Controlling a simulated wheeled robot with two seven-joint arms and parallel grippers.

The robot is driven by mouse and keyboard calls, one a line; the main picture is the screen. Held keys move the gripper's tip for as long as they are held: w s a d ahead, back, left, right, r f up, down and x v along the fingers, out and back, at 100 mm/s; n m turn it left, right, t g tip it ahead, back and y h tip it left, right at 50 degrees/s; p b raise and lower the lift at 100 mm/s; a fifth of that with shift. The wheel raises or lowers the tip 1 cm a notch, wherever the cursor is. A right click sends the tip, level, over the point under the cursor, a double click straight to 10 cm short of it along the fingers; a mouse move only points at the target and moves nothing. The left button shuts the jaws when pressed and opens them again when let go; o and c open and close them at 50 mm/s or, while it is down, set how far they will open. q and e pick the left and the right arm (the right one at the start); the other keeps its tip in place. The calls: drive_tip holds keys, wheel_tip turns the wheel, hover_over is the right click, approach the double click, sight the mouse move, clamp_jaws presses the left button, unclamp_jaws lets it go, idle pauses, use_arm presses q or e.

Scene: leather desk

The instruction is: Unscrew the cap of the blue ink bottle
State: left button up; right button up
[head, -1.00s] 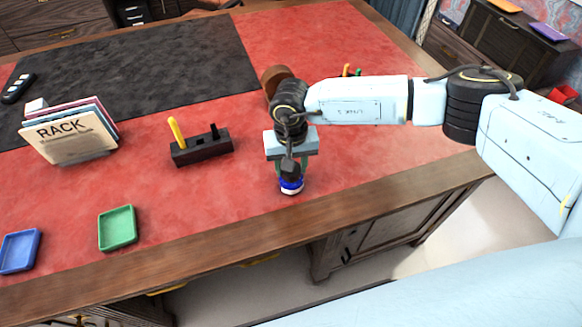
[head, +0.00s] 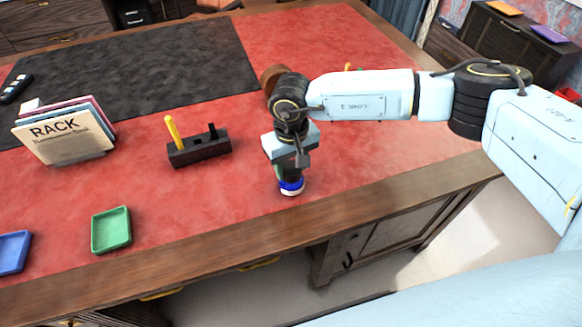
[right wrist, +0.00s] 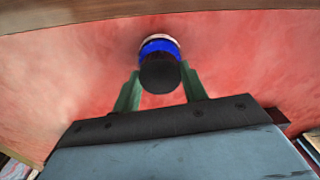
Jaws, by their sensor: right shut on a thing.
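The blue ink bottle (head: 291,187) stands upright on the red leather near the desk's front edge. Its blue body (right wrist: 160,47) and dark round cap (right wrist: 159,77) show in the right wrist view. My right gripper (head: 287,172) comes down over the bottle from above, its green fingers (right wrist: 160,73) on either side of the cap and shut on it. In the head view the gripper hides most of the cap. My left gripper is in neither current view.
A dark pen holder (head: 200,149) with a yellow pen stands left of the bottle. A green tray (head: 111,230), a blue tray (head: 12,252) and a rack of folders (head: 62,142) are farther left. The leather (head: 235,195) around the bottle is clear.

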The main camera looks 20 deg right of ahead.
drive_tip(key=shift+s+f+n, duration=0.1)
drive_tip(key=shift+n, duration=0.3)
drive_tip(key=shift+b, duration=0.35)
drive_tip(key=shift+f+n+b, duration=0.1)
drive_tip(key=shift+n+b, duration=0.35)
drive_tip(key=shift+n, duration=0.25)
drive_tip(key=shift+n+b, duration=0.9)
drive_tip(key=shift+n, duration=0.3)
drive_tip(key=shift+d, duration=0.15)
